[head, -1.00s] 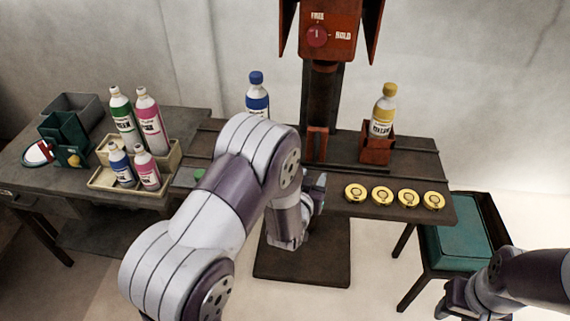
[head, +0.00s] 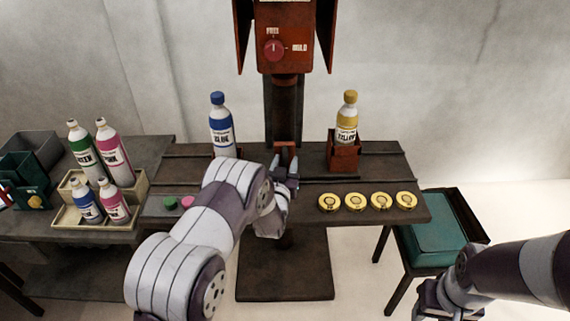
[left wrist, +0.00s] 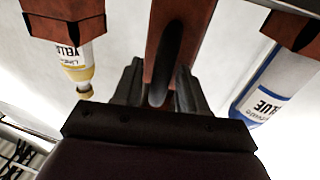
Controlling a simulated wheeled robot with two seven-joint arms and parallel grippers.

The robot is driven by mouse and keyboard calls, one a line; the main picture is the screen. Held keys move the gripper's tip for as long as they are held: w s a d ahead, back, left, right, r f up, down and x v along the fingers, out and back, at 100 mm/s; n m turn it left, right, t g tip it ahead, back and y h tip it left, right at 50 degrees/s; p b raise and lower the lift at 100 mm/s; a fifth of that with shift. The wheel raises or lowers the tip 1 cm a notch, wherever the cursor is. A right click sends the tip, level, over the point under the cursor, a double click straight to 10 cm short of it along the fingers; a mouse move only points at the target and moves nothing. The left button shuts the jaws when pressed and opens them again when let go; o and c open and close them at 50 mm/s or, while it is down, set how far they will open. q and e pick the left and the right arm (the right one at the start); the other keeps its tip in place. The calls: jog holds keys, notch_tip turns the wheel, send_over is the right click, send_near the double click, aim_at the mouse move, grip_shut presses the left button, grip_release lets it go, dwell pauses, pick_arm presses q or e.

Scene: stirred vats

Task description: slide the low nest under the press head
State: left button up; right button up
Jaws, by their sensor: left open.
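The press head (head: 285,40) is red and hangs above the table on a dark column. My right gripper (head: 432,298) is low at right.
Several yellow discs (head: 355,203) line the table's front right. A cream caddy (head: 95,215) with several bottles stands further left. A teal-topped stand (head: 435,240) is at right.

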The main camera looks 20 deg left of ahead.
pick_arm(q)
grip_shut()
jog(key=shift+d, duration=0.45)
jog(key=w+d+b, duration=0.1)
jog(key=d+b, duration=0.1)
jog(key=d, duration=0.2)
jog(key=w+d+b, duration=0.2)
jog(key=d, duration=0.3)
jog(key=w+d+b, duration=0.1)
jog(key=d+b, duration=0.1)
jog(key=d, duration=0.3)
jog(key=shift+w+d+f, duration=0.1)
jog(key=shift+w+d, duration=0.05)
jog(key=shift+d, duration=0.05)
jog(key=shift+w+d, duration=0.3)
jog(key=shift+d, duration=0.65)
jog(key=shift+d+b, duration=0.15)
jog(key=shift+b, duration=0.2)
jog(key=shift+c, duration=1.4)
grip_release()
jog(key=shift+o, duration=1.4)
jog(key=shift+d, duration=0.15)
jog(key=shift+w+d, duration=0.1)
